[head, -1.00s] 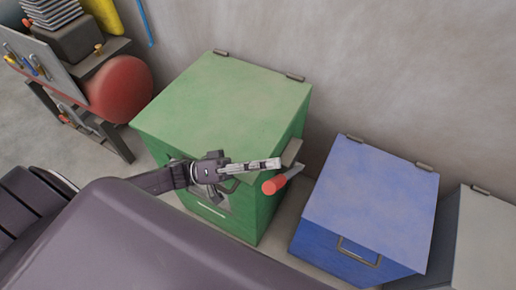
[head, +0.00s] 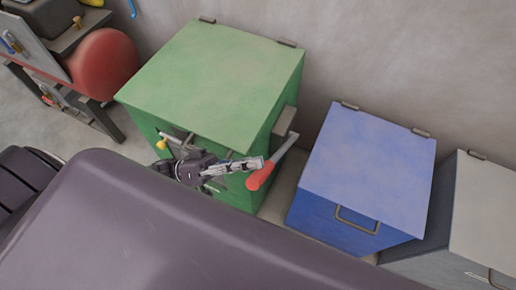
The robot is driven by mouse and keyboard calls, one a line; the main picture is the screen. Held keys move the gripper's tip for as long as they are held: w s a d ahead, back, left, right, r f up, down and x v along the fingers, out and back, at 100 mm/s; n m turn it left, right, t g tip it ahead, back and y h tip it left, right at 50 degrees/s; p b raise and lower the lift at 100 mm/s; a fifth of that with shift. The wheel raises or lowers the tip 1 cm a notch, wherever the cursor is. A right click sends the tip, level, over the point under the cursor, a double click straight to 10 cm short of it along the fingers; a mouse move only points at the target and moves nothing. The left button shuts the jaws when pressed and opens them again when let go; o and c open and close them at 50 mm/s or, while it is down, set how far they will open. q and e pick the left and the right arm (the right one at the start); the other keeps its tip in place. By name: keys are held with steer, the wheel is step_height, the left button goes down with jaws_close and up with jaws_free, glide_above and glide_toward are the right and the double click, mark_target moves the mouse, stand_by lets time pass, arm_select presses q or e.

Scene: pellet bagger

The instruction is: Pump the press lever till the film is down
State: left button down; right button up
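The press lever is a grey rod with a red grip (head: 261,179), at the right side of the green cabinet (head: 220,80), near a grey block (head: 285,120). The rod slopes from beside the block down-left to the grip. My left gripper (head: 258,164) is in front of the cabinet, its fingers pointing right, with the tips at the upper end of the red grip. I cannot tell whether they touch it or only overlap it in the picture. The fingers are seen edge-on, so their opening is unclear. No film shows. My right gripper is out of view.
A blue lidded box (head: 368,180) stands right of the lever across a narrow gap, with a grey box (head: 485,215) beyond it. A red tank (head: 105,65) and a dark stand are at left. My purple-grey body covers the foreground.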

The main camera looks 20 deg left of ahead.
arm_select(q)
steer(key=s+f+m+b, duration=0.1)
steer(key=s+f+b, duration=0.3)
steer(key=s+f, duration=0.1)
steer(key=shift+s+f+g+h, duration=0.15)
steer(key=shift+f+g+h, duration=0.15)
steer(key=shift+f, duration=0.5)
steer(key=shift+r, duration=0.15)
